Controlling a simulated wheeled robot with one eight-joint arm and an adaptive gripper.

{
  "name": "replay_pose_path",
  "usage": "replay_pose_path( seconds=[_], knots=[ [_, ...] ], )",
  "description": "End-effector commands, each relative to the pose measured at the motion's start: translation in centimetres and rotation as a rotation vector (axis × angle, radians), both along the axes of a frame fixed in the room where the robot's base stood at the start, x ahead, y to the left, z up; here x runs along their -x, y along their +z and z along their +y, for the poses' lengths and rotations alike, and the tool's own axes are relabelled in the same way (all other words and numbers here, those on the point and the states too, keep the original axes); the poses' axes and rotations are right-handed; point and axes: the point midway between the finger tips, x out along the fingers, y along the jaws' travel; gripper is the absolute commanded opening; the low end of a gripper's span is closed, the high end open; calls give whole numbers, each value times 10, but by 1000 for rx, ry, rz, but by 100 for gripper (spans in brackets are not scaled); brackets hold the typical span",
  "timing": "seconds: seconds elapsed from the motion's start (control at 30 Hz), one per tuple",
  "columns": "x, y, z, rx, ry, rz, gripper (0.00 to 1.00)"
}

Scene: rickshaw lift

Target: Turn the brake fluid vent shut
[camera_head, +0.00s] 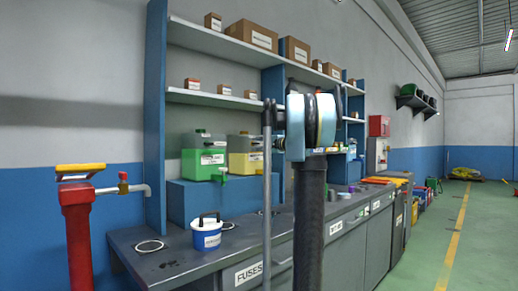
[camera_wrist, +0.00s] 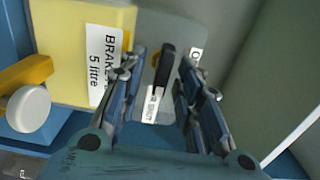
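The yellow brake fluid container (camera_head: 240,163) with a grey upper part stands on the blue ledge of the shelf unit. In the wrist view the container (camera_wrist: 66,55) carries a white label reading "BRAK… 5 litre". A slim black lever (camera_wrist: 165,68), apparently the vent, stands out from the grey part, with a small white label (camera_wrist: 152,103) beside it. My gripper (camera_wrist: 162,62) is open, its two fingers apart on either side of the lever. Gaps show on both sides, so I see no clear contact. In the head view my arm hides the gripper and the vent.
A green container (camera_head: 202,165) stands left of the yellow one. A yellow tap with a pale round end (camera_wrist: 28,108) lies left of my fingers. A blue-and-white bucket (camera_head: 207,235) stands on the grey bench (camera_head: 150,262). Boxes sit on the shelves above.

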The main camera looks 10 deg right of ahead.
Motion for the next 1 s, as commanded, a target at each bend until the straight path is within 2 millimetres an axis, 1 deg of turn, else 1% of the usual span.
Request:
replay_pose_path(
  seconds=[0.13, 0.23, 0.6, 0.7, 0.83, 1.0],
  knots=[
    [5, 0, -4, 0, -1, 0, 32],
    [14, 0, -11, 0, -1, 0, 32],
    [70, -1, -51, 1, -3, 1, 32],
    [81, -1, -60, 1, -2, 1, 32],
    [91, -1, -67, 1, -2, 1, 32],
    [95, -1, -70, 0, 0, 1, 32]
  ],
)
